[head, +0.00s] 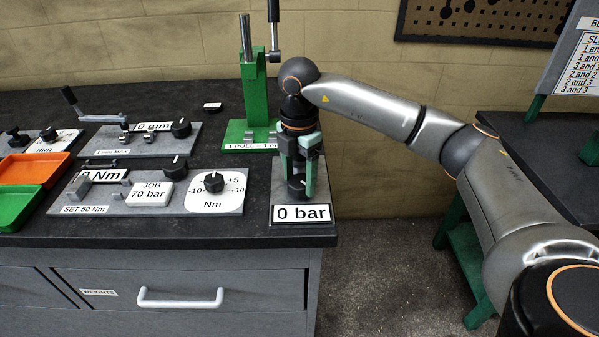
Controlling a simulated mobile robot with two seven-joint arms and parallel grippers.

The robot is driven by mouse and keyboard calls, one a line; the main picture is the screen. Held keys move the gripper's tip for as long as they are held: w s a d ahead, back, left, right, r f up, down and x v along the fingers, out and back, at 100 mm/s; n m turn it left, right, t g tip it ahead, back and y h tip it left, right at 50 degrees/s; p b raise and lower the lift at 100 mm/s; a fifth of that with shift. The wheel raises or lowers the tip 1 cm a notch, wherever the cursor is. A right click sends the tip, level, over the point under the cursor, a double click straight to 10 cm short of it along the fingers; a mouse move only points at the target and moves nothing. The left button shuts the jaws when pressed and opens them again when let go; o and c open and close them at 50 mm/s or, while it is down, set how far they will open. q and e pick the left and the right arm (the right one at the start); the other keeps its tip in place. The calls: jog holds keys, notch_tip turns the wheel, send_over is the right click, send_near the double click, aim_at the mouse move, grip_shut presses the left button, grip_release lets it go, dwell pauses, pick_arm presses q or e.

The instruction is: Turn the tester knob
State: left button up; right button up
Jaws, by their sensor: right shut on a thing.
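The tester is a grey plate with a white "0 bar" label (301,213) at the right front corner of the bench. My right gripper (298,190) points straight down over this plate, just behind the label. Its green-grey fingers are shut on a dark knob (297,188), which is mostly hidden between them. The knob's pointer mark cannot be seen. My left gripper is not in view.
A Nm panel with a black dial (214,181) and a "JOB 70 bar" tag (150,194) lies left of the tester. A green jack post (254,95) stands behind. Orange (35,167) and green (18,204) trays sit at far left.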

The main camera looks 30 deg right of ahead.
jog(key=shift+r+m, duration=0.1)
jog(key=shift+m, duration=0.6)
pick_arm(q)
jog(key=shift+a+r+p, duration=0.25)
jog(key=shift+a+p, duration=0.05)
jog(key=shift+p, duration=0.05)
pick_arm(e)
jog(key=shift+m, duration=0.5)
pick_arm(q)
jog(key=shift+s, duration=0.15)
pick_arm(e)
jog(key=o, duration=1.4)
jog(key=shift+c, duration=0.2)
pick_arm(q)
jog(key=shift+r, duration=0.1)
pick_arm(e)
jog(key=shift+r, duration=0.1)
